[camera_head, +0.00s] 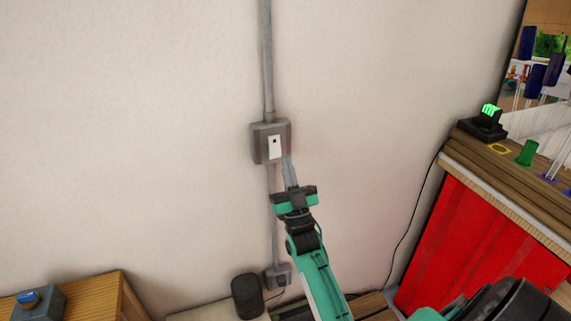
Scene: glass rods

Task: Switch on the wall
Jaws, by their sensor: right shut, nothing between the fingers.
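The wall switch is a grey box (259,143) with a white plate (275,147) that has a small dark square in its upper part. It sits on a vertical grey conduit on the pale wall. My right gripper (289,160) is shut and empty. Its fingertips point up and lie at the lower right edge of the switch box in the picture; I cannot tell whether they touch it. The green and black arm comes up from the bottom. My left gripper is not in view.
A lower grey box (278,276) ends the conduit, with a black speaker-like object (247,296) beside it. The wall around the switch is clear.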

